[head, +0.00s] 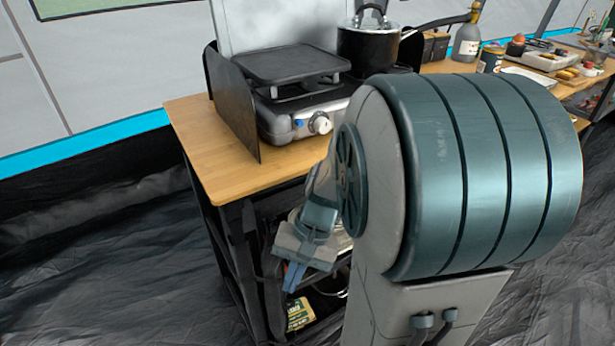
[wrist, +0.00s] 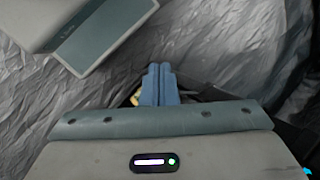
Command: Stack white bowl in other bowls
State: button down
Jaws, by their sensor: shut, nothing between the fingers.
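My gripper (head: 292,277) shows in the head view in front of the shelves under the wooden table, pointing down. In the wrist view its two blue fingers (wrist: 158,84) are together with nothing between them. I cannot make out a white bowl or a stack of bowls in either view. My arm hides much of the shelves, and some pale or shiny round shapes behind it are too covered to identify.
The wooden table (head: 198,136) holds a camping stove (head: 290,112) with a side shield and a dark pot (head: 368,50) with a lid. A bottle (head: 467,42) stands farther back. A small yellow-green package (head: 299,314) sits low on the shelves. Dark crumpled ground sheet is open at left.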

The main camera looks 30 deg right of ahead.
jog(key=w+d+f+m+t+y+b, duration=0.1)
jog(key=w+d+f+m+t+y, duration=0.2)
jog(key=w+d+m+t, duration=0.25)
jog(key=w+d+f+m+t+y+b, duration=0.1)
jog(key=w+d+f+m+t+y, duration=0.1)
jog(key=d+f+m+t+y, duration=0.5)
jog(key=s+d+f+m+t+h, duration=0.2)
jog(key=d+m+t+h, duration=0.1)
jog(key=d+m+h, duration=0.5)
jog(key=s+d+f+m+t+h, duration=0.2)
jog(key=d+m+t+h, duration=0.25)
jog(key=d+m, duration=0.45)
jog(key=w+n+h+b, duration=0.1)
jog(key=w+b, duration=0.3)
jog(key=w, duration=0.9)
jog(key=shift+w+d+g, duration=0.2)
jog(key=shift+w+g, duration=0.2)
